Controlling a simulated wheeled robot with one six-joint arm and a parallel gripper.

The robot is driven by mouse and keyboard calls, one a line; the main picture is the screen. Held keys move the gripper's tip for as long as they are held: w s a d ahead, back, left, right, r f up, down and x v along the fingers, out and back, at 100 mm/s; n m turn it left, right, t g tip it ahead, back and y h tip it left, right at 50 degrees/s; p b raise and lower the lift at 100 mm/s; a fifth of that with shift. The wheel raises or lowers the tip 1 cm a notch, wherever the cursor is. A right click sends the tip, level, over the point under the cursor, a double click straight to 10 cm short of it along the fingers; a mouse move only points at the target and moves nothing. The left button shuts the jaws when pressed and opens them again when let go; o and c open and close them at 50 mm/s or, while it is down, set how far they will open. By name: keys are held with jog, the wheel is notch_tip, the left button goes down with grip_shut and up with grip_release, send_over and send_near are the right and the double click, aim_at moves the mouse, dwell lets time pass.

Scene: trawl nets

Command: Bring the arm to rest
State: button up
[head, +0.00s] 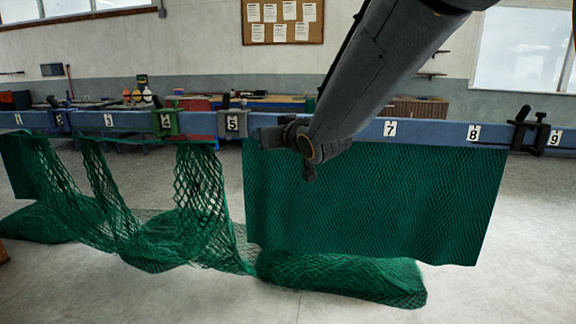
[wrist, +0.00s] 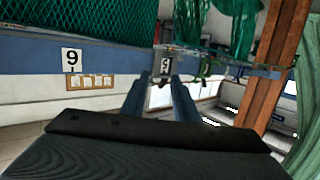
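In the head view my arm (head: 390,75) reaches down from the upper right to a joint in front of the blue rail (head: 350,131), between tags 5 and 7. My gripper cannot be made out clearly there. In the wrist view my gripper (wrist: 158,88) shows two blue-grey fingers standing apart, with nothing seen between them. The green net (head: 375,200) hangs from the rail below my arm. It also shows at the top of the wrist view (wrist: 75,18), which looks upside down.
More net hangs loosely at left (head: 200,185) and lies bunched on the floor. Clamps sit on the rail: green (head: 165,122), grey (head: 232,118) and black (head: 530,130). A brown post (wrist: 268,65) stands right in the wrist view. The front right floor is clear.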

jog(key=s+d+f+m+g+h, duration=0.25)
jog(key=s+d+f, duration=0.25)
jog(key=d+f, duration=0.35)
jog(key=s+d+f+m+g+h, duration=0.1)
jog(key=s+d+f+g+h, duration=0.3)
jog(key=d+f, duration=0.45)
jog(key=s+d+f+g, duration=0.2)
jog(key=s+f, duration=0.1)
jog(key=s, duration=0.5)
jog(key=s+d+f+m+g, duration=0.1)
jog(key=s+d+f+g, duration=0.2)
jog(key=s, duration=0.5)
jog(key=s+d+f+m+g, duration=0.1)
jog(key=s+f, duration=0.3)
jog(key=s, duration=0.4)
jog(key=shift+d+g+h, duration=0.45)
jog(key=shift+d+g, duration=0.2)
jog(key=shift+d, duration=0.25)
jog(key=shift+d, duration=0.15)
